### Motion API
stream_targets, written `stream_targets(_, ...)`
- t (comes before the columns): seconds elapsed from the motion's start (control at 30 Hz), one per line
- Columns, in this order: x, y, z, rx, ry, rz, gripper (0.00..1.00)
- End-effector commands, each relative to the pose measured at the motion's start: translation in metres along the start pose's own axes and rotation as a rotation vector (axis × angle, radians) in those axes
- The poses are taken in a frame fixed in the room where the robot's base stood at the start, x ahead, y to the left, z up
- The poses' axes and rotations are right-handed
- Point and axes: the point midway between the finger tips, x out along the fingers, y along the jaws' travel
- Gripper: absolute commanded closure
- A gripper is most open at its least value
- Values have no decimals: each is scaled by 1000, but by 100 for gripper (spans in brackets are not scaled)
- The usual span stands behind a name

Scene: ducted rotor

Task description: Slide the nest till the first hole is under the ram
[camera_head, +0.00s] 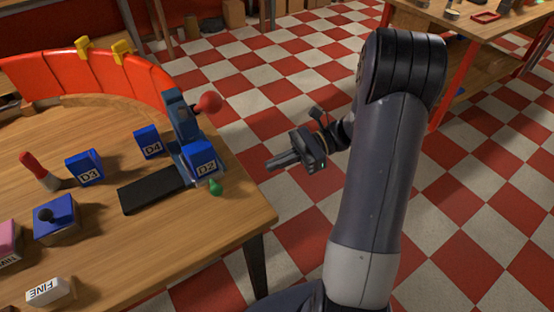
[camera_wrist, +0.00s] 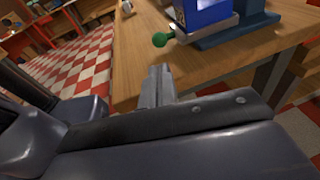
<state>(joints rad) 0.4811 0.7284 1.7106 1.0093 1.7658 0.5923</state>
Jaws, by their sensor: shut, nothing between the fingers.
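A blue-grey press (camera_head: 183,117) with a red ball on its lever (camera_head: 208,103) stands near the right edge of the wooden table. A blue block marked D2 (camera_head: 201,160) sits at the press base, on what looks like the nest; its holes cannot be made out. A green knob (camera_head: 215,187) sticks out at its near side and also shows in the wrist view (camera_wrist: 163,39). A black strip (camera_head: 153,190) runs left from the press. My gripper (camera_head: 270,164) is shut and empty, off the table's right edge, apart from the knob. Its fingers also show in the wrist view (camera_wrist: 158,74).
A red curved guard (camera_head: 100,82) lines the back. The table's front right is clear.

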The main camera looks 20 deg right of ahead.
Motion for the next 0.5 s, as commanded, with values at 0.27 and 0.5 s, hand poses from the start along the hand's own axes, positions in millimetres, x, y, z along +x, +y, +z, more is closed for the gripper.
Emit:
stream_targets(0.27, 63, 1, 0, -1, 1, 7, 100)
stream_targets(0.5, 98, 1, 0, -1, 1, 4, 100)
